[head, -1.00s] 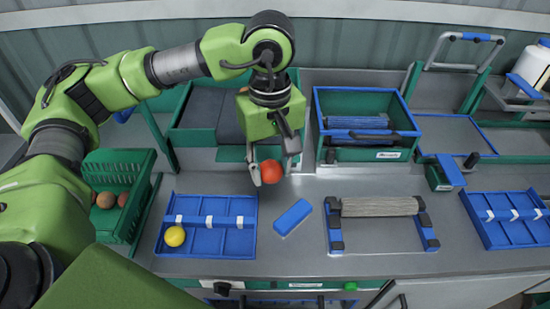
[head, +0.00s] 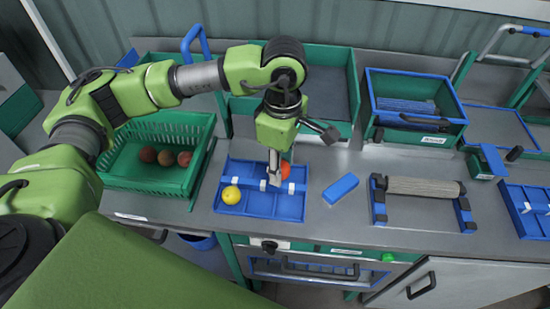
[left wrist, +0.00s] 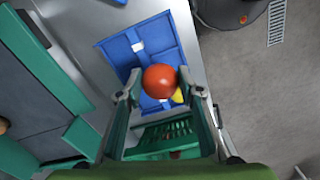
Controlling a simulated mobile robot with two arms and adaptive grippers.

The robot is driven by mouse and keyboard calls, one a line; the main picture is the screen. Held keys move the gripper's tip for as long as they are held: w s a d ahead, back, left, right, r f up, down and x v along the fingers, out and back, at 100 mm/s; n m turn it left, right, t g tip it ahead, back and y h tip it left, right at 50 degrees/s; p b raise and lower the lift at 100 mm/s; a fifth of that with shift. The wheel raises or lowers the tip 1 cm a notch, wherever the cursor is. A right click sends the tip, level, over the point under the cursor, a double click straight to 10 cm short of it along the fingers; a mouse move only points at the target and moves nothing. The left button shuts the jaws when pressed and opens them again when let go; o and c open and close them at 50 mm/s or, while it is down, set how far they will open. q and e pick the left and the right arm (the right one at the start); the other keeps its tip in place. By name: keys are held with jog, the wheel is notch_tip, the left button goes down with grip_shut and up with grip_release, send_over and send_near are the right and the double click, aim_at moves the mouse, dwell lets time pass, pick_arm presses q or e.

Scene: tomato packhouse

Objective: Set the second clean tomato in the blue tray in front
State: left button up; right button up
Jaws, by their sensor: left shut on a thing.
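My left gripper (head: 275,175) is shut on a red tomato (head: 285,170), which shows partly behind a finger in the head view. In the left wrist view the same tomato (left wrist: 160,80) sits between the fingertips. The gripper and tomato are over the back right part of the blue tray (head: 262,210); I cannot tell how far above its floor. A yellow tomato (head: 231,195) lies in the tray's left part. The tray also shows in the left wrist view (left wrist: 116,48), below the tomato. My right gripper is not in view.
A green crate (head: 150,178) with several reddish-brown tomatoes stands left. Right of the tray lie a blue block (head: 341,188) and a roller on a blue-ended frame (head: 423,186). A green bin (head: 416,87) stands behind; another blue tray (head: 530,208) is at far right.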

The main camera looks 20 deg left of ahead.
pick_arm(q)
jog(key=n, duration=0.4)
jog(key=shift+d+f, duration=0.1)
jog(key=shift+f, duration=0.3)
jog(key=n, duration=0.2)
jog(key=f+n+p, duration=0.1)
jog(key=shift+w+d+n, duration=0.25)
jog(key=shift+d+n, duration=0.15)
jog(key=shift+w+d+f+n+b, duration=0.1)
jog(key=shift+d+f+n+b, duration=0.15)
jog(key=shift+f+n, duration=1.3)
jog(key=shift+w+d+f+n+b, duration=0.1)
jog(key=shift+d+f+n+b, duration=0.2)
jog(key=shift+f+n, duration=1.25)
jog(key=shift+w+d+f+n+b, duration=0.1)
jog(key=shift+d+f+n+b, duration=0.15)
jog(key=shift+f+n, duration=1.25)
jog(key=shift+n+b, duration=0.5)
